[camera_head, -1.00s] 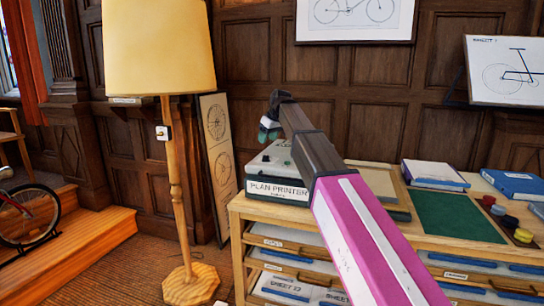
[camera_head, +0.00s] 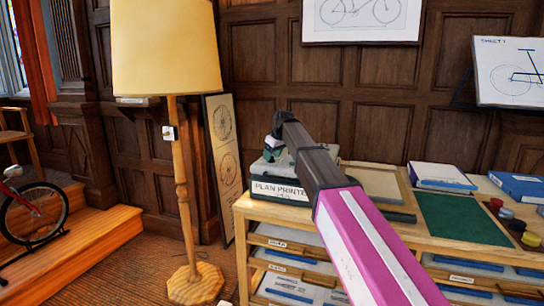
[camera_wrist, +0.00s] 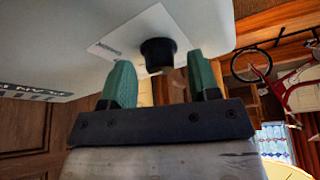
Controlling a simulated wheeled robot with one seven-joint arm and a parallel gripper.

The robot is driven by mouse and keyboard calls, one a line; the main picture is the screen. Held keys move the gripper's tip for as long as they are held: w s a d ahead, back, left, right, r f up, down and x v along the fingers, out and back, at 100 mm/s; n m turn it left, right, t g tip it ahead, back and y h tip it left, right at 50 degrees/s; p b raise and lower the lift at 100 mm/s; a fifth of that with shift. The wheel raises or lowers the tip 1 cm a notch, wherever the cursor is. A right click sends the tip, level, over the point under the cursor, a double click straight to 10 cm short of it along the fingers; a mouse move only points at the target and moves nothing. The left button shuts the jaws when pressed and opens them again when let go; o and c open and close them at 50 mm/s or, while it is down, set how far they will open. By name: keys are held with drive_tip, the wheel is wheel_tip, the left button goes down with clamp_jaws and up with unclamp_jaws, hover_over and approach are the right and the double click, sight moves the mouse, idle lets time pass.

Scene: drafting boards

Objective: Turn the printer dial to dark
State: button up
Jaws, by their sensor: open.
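The plan printer (camera_head: 282,190) is a pale grey box with a "PLAN PRINTER" label, on the left end of the wooden cabinet. My arm hides much of it in the head view. In the wrist view the printer (camera_wrist: 60,45) fills the upper left. Its black dial (camera_wrist: 158,54) stands out from a white label plate, whose print is too small to read. My gripper (camera_wrist: 162,82) is open, its two green fingertips on either side of the dial and just short of it or level with its end; contact cannot be told. The gripper also shows at the printer in the head view (camera_head: 272,150).
The cabinet top (camera_head: 415,240) also holds a green mat (camera_head: 460,218), books (camera_head: 440,177) and several small round pots (camera_head: 515,225). A floor lamp (camera_head: 180,190) stands left of the cabinet. A bicycle (camera_head: 35,212) is at far left.

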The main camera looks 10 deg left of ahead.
drive_tip(key=shift+f, duration=0.15)
drive_tip(key=c, duration=0.9)
drive_tip(key=shift+a+m, duration=0.1)
drive_tip(key=shift+m, duration=0.2)
drive_tip(key=m+t+h, duration=0.1)
drive_tip(key=m, duration=0.2)
drive_tip(key=shift+s+m, duration=0.1)
drive_tip(key=shift+m, duration=0.3)
drive_tip(key=m+h, duration=0.1)
drive_tip(key=m, duration=0.1)
drive_tip(key=m+t+h, duration=0.1)
drive_tip(key=m, duration=0.2)
drive_tip(key=shift+a, duration=0.2)
drive_tip(key=shift+m, duration=0.3)
